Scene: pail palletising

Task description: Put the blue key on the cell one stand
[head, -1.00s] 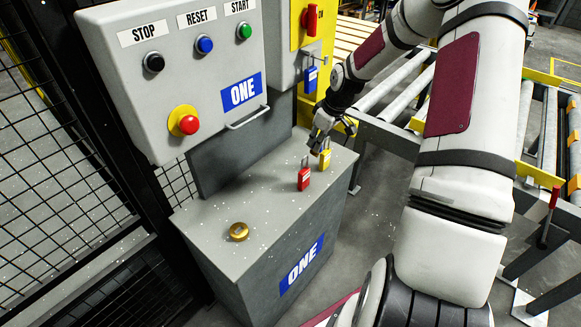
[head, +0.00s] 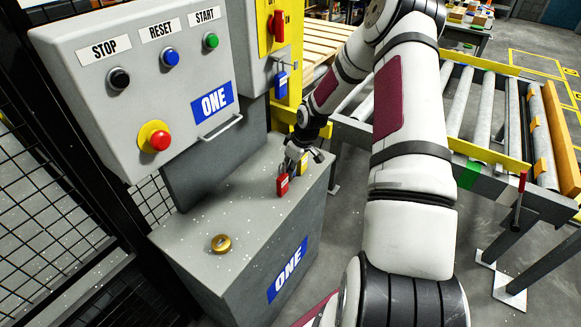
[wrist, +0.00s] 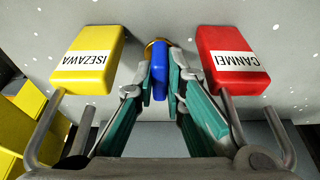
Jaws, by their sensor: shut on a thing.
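My gripper (head: 304,160) is over the far end of the grey cell one stand (head: 195,228), which bears a blue ONE label. In the wrist view my gripper (wrist: 160,95) is shut on the blue key (wrist: 160,68), seen between its fingers. A bit of brass shows just behind the key's top end. The key is hidden in the head view. A red padlock (head: 282,186) and a yellow padlock (head: 303,170) stand on the stand close by. In the wrist view the yellow padlock (wrist: 88,58) is left of my fingers and the red padlock (wrist: 232,57) right.
A brass ring (head: 221,243) lies on the near part of the stand. The ONE control panel (head: 140,100) rises behind it. A blue padlock (head: 281,84) hangs by the yellow panel. A roller conveyor (head: 470,115) is at right. The stand's middle is clear.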

